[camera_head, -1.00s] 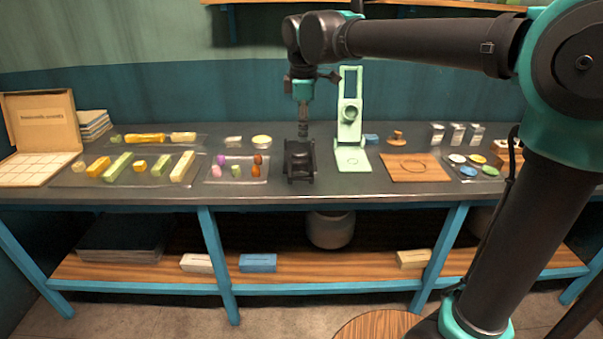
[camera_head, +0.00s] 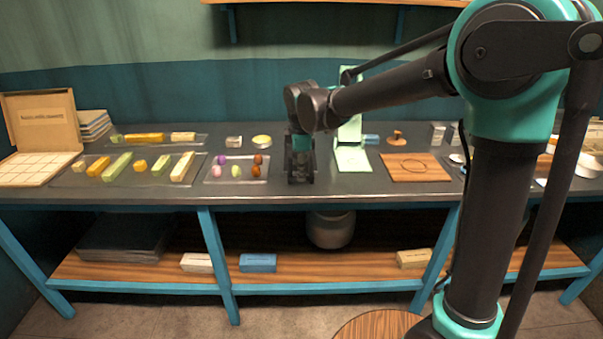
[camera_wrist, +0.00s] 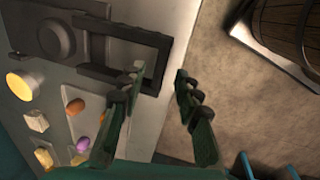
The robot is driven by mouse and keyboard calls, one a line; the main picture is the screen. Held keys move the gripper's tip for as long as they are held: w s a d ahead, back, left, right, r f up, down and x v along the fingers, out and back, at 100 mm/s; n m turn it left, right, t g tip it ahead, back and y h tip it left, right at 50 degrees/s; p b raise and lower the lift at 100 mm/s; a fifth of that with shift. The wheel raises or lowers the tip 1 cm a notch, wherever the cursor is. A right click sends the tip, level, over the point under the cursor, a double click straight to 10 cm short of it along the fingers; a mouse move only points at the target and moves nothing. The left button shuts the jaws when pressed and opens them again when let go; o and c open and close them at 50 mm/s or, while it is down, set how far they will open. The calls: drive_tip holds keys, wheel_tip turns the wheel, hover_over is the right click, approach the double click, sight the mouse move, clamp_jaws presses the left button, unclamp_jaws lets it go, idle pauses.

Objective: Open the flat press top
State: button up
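The flat press is a dark device on the table in front of the arm. In the head view my arm's end hides most of it, and only its dark lower part (camera_head: 301,176) shows. In the wrist view its round disc (camera_wrist: 57,41) and a dark rectangular frame (camera_wrist: 110,75) lie near the table's front edge. My gripper (camera_wrist: 160,74) is open, its two fingers apart with nothing held between them. One finger overlaps the frame's lower right part; the other is past the frame, over the floor in the picture. I cannot tell whether either touches it.
A pale green stand (camera_head: 352,158) is close on the right, with a wooden board (camera_head: 414,168) beyond it. A clear tray (camera_head: 215,179) with small coloured pieces is close on the left. The table's front edge (camera_head: 250,197) is near the press.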

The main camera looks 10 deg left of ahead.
drive_tip(key=shift+w+f, duration=0.2)
drive_tip(key=shift+f, duration=0.65)
clamp_jaws()
